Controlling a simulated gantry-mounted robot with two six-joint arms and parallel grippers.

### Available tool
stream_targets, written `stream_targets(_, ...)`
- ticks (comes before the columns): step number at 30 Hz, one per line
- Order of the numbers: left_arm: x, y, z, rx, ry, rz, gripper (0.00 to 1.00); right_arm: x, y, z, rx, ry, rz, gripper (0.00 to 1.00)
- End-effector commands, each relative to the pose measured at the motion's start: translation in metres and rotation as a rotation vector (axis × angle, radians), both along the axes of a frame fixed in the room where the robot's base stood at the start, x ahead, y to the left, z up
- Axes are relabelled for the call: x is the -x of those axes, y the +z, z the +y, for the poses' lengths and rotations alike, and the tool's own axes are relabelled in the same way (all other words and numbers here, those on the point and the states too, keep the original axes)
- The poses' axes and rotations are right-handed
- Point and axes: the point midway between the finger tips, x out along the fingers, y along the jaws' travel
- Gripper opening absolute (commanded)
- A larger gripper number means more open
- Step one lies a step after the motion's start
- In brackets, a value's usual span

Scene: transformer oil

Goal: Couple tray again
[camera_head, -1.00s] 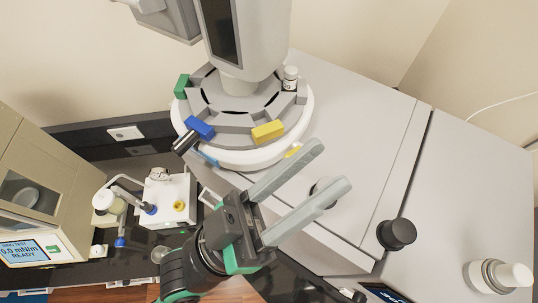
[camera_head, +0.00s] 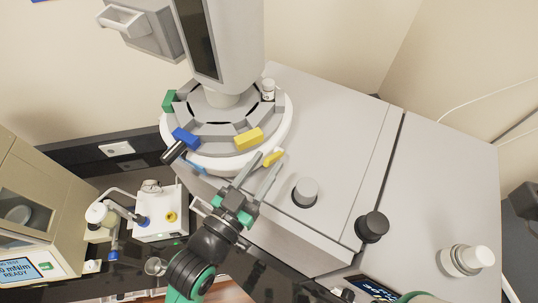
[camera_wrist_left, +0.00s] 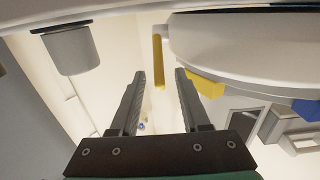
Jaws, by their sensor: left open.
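The round grey tray (camera_head: 212,133) sits on a white round base (camera_head: 283,128) under the tall grey machine head. It carries a green block (camera_head: 169,101), a blue block (camera_head: 185,137), a yellow block (camera_head: 248,139) and a small white vial (camera_head: 268,88). A yellow lever (camera_head: 272,158) sticks out at the base's front edge. My left gripper (camera_head: 264,167) is open and empty, its fingertips close to this lever. In the left wrist view the lever (camera_wrist_left: 158,62) appears ahead of the gap between the open fingers (camera_wrist_left: 160,76); contact cannot be told. My right gripper does not show.
A white instrument (camera_head: 160,212) and a beige tester (camera_head: 30,215) stand at left. The cabinet top behind the knobs is clear.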

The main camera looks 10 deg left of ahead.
Motion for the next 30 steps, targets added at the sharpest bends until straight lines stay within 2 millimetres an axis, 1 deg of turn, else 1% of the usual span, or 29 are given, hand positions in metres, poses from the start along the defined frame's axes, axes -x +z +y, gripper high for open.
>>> stream_targets(1,-0.008,0.002,-0.002,0.000,0.000,0.000,0.46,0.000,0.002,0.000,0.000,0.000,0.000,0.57)
stream_targets(5,-0.019,0.001,-0.006,0.000,0.000,-0.001,0.46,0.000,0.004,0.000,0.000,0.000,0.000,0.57)
stream_targets(13,-0.021,0.000,-0.007,0.000,-0.001,-0.001,0.46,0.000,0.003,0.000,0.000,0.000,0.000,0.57)
stream_targets(14,-0.021,0.000,-0.007,0.000,-0.001,-0.001,0.43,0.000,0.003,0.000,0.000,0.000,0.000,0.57)
stream_targets(15,-0.021,0.000,-0.007,0.000,-0.001,-0.001,0.35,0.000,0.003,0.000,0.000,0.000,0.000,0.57)
stream_targets(17,-0.021,0.000,-0.007,0.000,-0.001,-0.001,0.25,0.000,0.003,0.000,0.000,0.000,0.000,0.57)
stream_targets(18,-0.021,0.000,-0.007,0.000,-0.001,-0.001,0.17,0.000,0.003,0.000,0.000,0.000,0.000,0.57)
stream_targets(21,-0.021,0.000,-0.007,0.001,-0.001,-0.001,0.00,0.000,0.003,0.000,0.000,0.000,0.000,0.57)
stream_targets(30,-0.021,0.000,-0.007,0.001,-0.001,-0.001,0.00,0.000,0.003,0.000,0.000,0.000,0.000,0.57)
